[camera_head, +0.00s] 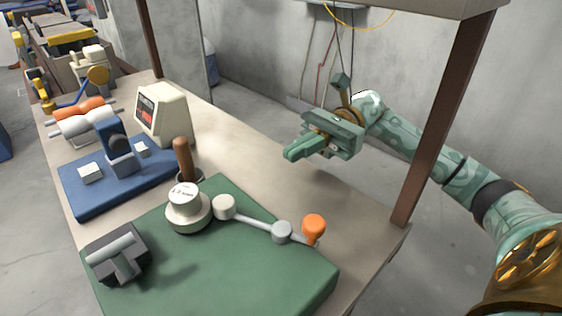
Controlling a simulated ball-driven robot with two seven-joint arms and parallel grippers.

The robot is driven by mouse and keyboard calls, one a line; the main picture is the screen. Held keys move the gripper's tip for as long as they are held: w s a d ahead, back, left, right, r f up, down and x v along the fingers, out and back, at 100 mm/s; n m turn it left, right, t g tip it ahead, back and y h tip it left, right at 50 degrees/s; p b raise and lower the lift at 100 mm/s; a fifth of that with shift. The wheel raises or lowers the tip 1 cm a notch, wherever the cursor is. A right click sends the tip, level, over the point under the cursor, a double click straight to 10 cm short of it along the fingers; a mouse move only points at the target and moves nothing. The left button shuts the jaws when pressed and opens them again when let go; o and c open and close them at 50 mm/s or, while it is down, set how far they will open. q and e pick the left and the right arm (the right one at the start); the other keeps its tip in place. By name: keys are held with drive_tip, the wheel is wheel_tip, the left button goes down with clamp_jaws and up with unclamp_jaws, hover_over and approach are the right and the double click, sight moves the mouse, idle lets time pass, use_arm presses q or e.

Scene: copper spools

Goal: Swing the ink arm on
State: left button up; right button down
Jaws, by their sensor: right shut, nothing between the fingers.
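The likely ink arm is a thin grey bar (252,217) on a green base (215,273) at the front of the table. It runs from a light round pivot (224,206) to a grey joint (281,232), with an orange knob (314,226) at its right end. A white round dial (187,208) stands left of the pivot. My right gripper (290,154) is shut and empty, above the table beyond the green base. It points left and is apart from the knob. My left gripper is not in view.
A dark grey block with a T-shaped top (117,255) sits on the green base's left. A wooden handle (183,158) stands behind the dial. A blue base (118,185) and a cream display box (163,115) stand farther back. A brown post (440,120) rises at the table's right edge.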

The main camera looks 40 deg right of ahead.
drive_tip(key=shift+w+d, duration=0.15)
drive_tip(key=shift+d, duration=0.85)
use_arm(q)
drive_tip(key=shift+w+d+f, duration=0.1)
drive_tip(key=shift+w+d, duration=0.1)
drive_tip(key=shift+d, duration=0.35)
